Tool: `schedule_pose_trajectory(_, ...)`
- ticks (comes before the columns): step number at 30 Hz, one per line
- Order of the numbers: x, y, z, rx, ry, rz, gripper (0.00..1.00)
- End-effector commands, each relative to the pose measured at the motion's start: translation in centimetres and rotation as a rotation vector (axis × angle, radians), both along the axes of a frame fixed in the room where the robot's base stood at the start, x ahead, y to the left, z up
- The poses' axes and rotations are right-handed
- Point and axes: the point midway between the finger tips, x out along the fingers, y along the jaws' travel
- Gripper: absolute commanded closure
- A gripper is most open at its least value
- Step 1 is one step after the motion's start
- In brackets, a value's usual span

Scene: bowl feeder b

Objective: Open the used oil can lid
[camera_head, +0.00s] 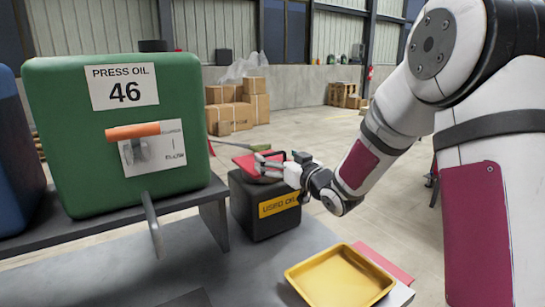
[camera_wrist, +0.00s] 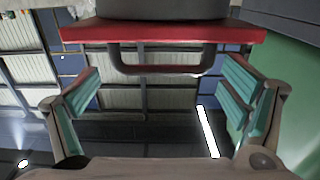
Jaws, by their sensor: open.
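The used oil can (camera_head: 264,208) is a black box with a yellow "USED OIL" label, standing beside the green tank in the head view. Its red lid (camera_head: 244,163) appears tilted up above the can's top, partly hidden by my gripper (camera_head: 264,164). In the wrist view the lid's red edge (camera_wrist: 240,33) crosses the top, with a dark looped handle (camera_wrist: 162,70) below it. My gripper (camera_wrist: 160,105) is open, with one teal-padded finger to each side of the handle. Neither finger visibly touches the handle.
A green "PRESS OIL 46" tank (camera_head: 120,120) with an orange-handled tap stands on a dark shelf at left. A yellow tray (camera_head: 340,278) lies on the grey table in front, with a red flat item (camera_head: 388,264) beside it. Cardboard boxes (camera_head: 238,105) are far behind.

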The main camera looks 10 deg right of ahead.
Motion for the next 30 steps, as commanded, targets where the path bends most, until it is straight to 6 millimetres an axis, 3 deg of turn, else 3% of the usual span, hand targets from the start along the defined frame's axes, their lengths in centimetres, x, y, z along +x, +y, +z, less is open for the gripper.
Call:
schedule_pose_trajectory(6,2.3,0.7,0.0,0.0,0.0,0.0,0.08)
schedule_pose_trajectory(17,2.7,0.9,0.0,0.0,0.0,0.0,0.08)
schedule_pose_trajectory(20,2.7,0.9,0.0,0.0,0.0,0.0,0.26)
schedule_pose_trajectory(25,2.7,0.8,0.0,-0.001,0.0,-0.001,0.65)
schedule_pose_trajectory(30,2.7,0.8,0.2,-0.002,0.004,-0.002,0.67)
